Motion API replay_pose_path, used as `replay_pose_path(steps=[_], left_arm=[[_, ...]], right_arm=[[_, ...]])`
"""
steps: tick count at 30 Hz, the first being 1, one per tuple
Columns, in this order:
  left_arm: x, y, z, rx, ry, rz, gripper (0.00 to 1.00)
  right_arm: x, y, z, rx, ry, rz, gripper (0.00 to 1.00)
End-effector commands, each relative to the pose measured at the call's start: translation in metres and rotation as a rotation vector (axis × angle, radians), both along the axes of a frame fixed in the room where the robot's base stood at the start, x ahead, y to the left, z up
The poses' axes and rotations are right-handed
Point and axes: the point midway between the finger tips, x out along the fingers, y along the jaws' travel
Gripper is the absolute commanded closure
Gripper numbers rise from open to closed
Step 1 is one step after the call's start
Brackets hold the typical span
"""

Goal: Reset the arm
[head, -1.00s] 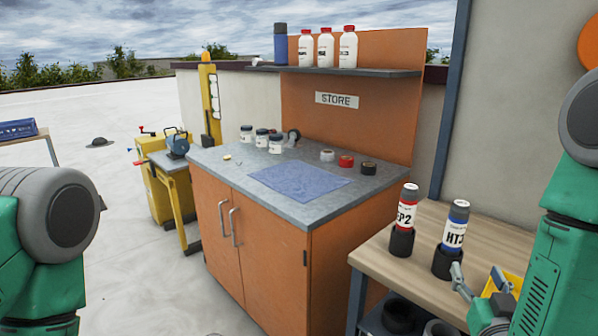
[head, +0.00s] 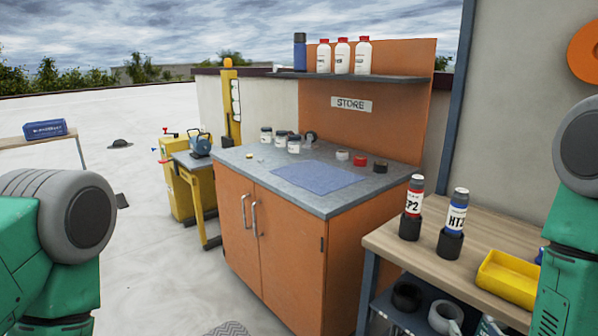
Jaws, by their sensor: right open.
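My right arm comes down the right edge of the head view. Only a small part of my right gripper (head: 489,326) shows, low at the bottom edge in front of the workbench. It is open, and I see nothing held in it. My left arm shows as a green and grey link at the left edge; the left gripper is out of the picture.
A wooden workbench (head: 478,234) holds a red-labelled bottle (head: 413,197), a blue-labelled bottle (head: 456,213) and a yellow bin (head: 508,278). Black and grey rolls lie below. An orange cabinet (head: 268,240) stands behind. Open roof floor lies left.

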Motion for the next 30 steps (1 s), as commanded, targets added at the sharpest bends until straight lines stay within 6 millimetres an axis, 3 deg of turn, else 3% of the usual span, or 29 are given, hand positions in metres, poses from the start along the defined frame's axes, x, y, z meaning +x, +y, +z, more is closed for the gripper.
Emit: replay_pose_path(steps=[5,8,12,15,18,21,30], left_arm=[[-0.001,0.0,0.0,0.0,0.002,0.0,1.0],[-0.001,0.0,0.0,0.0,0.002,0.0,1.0],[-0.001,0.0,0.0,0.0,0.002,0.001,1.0],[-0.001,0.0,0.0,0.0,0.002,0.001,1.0],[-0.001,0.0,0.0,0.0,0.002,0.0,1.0],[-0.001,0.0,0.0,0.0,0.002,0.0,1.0],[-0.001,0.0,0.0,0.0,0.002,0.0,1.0]], right_arm=[[-0.035,0.016,-0.057,0.028,0.243,0.052,0.47],[-0.068,0.024,-0.095,0.047,0.427,0.087,0.47],[-0.144,0.037,-0.15,0.072,0.764,0.137,0.47],[-0.198,0.041,-0.173,0.079,0.976,0.163,0.47],[-0.237,0.042,-0.184,0.081,1.125,0.175,0.47],[-0.259,0.043,-0.187,0.08,1.207,0.182,0.47],[-0.266,0.043,-0.188,0.08,1.236,0.183,0.47]])
